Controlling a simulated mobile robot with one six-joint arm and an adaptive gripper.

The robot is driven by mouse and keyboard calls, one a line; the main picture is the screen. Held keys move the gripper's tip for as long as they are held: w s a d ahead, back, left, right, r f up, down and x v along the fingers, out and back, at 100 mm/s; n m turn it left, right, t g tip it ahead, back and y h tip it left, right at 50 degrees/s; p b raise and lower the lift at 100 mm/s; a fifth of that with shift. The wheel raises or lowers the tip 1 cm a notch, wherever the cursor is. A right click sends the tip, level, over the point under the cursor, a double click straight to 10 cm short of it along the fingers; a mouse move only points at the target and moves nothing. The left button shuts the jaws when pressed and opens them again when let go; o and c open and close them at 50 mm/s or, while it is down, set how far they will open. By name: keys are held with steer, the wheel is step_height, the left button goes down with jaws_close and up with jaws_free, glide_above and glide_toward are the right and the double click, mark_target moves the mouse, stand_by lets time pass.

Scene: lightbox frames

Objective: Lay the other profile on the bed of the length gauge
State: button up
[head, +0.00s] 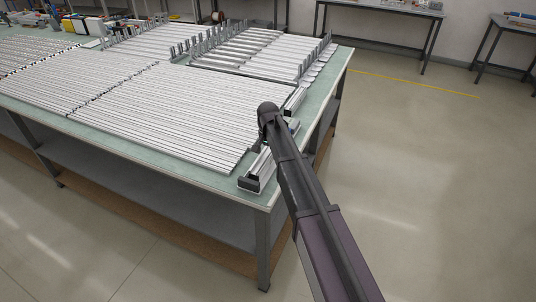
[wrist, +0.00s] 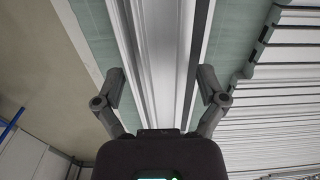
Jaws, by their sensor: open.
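The length gauge (head: 254,183) lies along the right edge of the green-topped table, with a dark end block at the near corner. My arm hides the middle of it. In the wrist view a long silver profile-like length (wrist: 152,40) runs up the middle, with a dark strip along its right side. I cannot tell whether this is the bare bed or a profile lying on it. My gripper (wrist: 162,88) is open above it, one finger on either side, holding nothing. Many silver profiles (head: 170,108) lie in rows left of the gauge.
Boxes (head: 85,24) stand at the back left of the table (head: 225,188). The floor to the right is clear, with other benches (head: 385,8) along the wall.

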mark_target(268, 151)
step_height(268, 151, up, 12)
steer(key=p, duration=1.2)
stand_by(0.8)
steer(key=s+d+n, duration=0.4)
steer(key=s+d, duration=1.9)
steer(key=s, duration=0.3)
